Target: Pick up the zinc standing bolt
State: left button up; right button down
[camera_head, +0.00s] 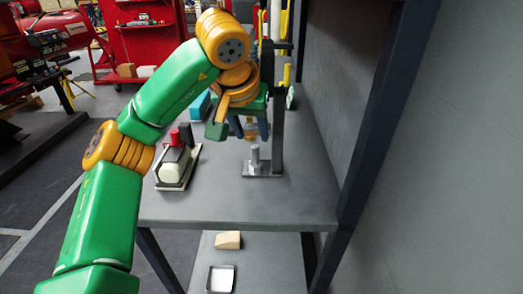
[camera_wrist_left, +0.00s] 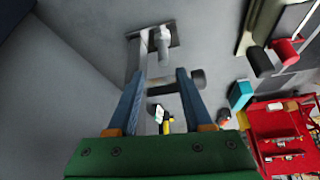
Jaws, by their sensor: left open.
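The zinc bolt (camera_head: 255,156) stands upright on a flat metal base plate (camera_head: 268,172) on the grey table. In the left wrist view the bolt (camera_wrist_left: 163,42) shows beyond the fingertips, roughly in line with the gap between them. My left gripper (camera_head: 250,131) is above the bolt in the head view, its blue fingers pointing down. In the left wrist view the left gripper (camera_wrist_left: 161,74) is open, with nothing between its fingers. The bolt is apart from the fingers. My right gripper is in neither view.
A vertical metal post (camera_head: 278,110) rises from the base plate, close beside the gripper. A device with a red knob (camera_head: 175,138) lies to the left on the table. A dark frame post (camera_head: 380,120) stands at right. The table front (camera_head: 240,205) is clear.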

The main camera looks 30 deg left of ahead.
aim_at(254, 152)
pick_arm(q)
jog(key=x, duration=1)
jog(key=shift+s+a+f+b, duration=0.1)
jog(key=shift+a+f+b, duration=0.25)
jog(key=shift+f, duration=0.1)
grip_shut()
